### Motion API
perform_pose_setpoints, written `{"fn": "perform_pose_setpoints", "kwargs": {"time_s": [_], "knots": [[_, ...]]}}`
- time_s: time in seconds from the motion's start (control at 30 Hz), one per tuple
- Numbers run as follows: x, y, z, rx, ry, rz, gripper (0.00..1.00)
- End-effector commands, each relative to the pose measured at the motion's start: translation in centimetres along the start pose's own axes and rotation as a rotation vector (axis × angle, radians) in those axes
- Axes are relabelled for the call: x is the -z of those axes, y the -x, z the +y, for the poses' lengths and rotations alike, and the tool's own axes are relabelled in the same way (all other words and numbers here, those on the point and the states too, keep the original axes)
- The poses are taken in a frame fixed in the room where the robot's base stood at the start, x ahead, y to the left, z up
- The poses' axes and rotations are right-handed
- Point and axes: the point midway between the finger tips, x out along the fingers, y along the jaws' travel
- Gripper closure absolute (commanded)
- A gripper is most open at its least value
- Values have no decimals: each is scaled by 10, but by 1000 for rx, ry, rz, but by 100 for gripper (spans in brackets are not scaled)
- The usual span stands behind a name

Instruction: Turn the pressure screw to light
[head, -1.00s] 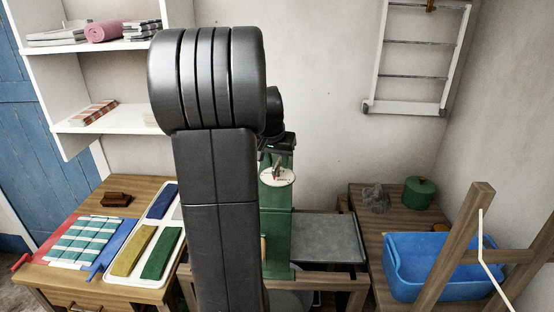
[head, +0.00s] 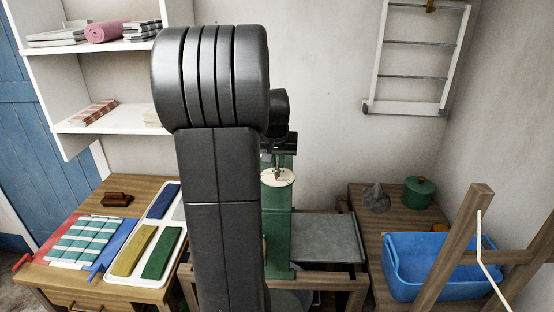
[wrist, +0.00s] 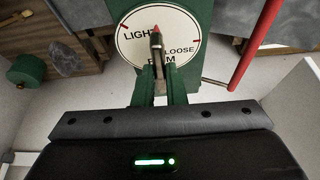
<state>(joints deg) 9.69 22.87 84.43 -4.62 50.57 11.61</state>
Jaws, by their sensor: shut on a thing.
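The pressure screw (wrist: 156,42) is a slim metal pointer with a red tip, standing over a round cream dial (wrist: 128,52). The dial reads LIGHT, LOOSE and FIRM, with red marks near its rim.
A grey tray (head: 327,240) lies right of the column. Further right are a blue tub (head: 420,270), a green pot (head: 419,192) and a wooden frame (head: 455,240). A table with coloured bars in a white tray (head: 112,279) is at left. A red bar (wrist: 257,45) passes near the dial.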

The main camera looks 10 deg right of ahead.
Motion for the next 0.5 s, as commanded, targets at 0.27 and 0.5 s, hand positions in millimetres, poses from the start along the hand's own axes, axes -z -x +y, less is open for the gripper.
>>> {"fn": "perform_pose_setpoints", "kwargs": {"time_s": [0.27,0.5], "knots": [[1,1,2,97,230,1,100],[2,0,4,182,435,2,100]]}}
